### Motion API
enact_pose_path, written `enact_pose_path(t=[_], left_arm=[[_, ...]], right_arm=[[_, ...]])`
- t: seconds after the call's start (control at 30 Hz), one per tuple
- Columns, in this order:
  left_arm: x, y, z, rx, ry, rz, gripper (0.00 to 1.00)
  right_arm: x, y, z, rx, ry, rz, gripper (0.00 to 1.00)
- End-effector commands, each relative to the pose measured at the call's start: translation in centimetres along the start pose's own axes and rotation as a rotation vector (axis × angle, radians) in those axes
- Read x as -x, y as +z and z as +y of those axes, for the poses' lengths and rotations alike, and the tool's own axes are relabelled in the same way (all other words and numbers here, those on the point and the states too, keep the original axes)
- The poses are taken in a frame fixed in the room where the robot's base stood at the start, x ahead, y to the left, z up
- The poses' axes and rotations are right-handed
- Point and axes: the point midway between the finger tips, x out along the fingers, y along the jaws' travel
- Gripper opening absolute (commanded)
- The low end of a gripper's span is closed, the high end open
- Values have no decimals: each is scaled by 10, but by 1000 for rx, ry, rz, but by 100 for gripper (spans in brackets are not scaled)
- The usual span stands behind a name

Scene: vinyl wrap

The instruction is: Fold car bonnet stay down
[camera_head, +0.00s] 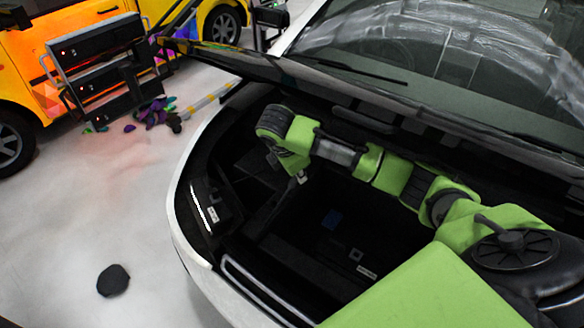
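The white car's open front bay (330,235) fills the middle of the view. A long dark panel edge (245,65) runs from the upper left along the bay's far side; I cannot tell whether it is the bonnet. I cannot make out the bonnet stay. My green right arm reaches left from the lower right over the bay and bends down at its far end. Its gripper (299,177) is low in the bay's left part, small and dark, mostly hidden by the wrist. Whether it is open or holds anything is unclear. My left gripper is out of view.
The windscreen (440,45) with a wiper is behind the bay. A headlight (208,205) is at its left. A yellow vehicle (75,25), a dark stacked unit (100,65) and purple scraps (155,112) are upper left. A dark disc (113,281) lies on otherwise clear floor.

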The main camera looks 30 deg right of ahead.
Motion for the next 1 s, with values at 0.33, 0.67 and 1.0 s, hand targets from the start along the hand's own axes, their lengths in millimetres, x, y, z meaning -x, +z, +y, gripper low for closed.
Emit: enact_pose_path(t=[0.33,0.67,1.0], left_arm=[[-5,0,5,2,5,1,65],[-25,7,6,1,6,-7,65],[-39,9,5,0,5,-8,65]], right_arm=[[-22,11,-68,-135,142,48,0],[-46,8,-120,-264,281,102,0],[-59,5,-143,-337,358,129,0]])
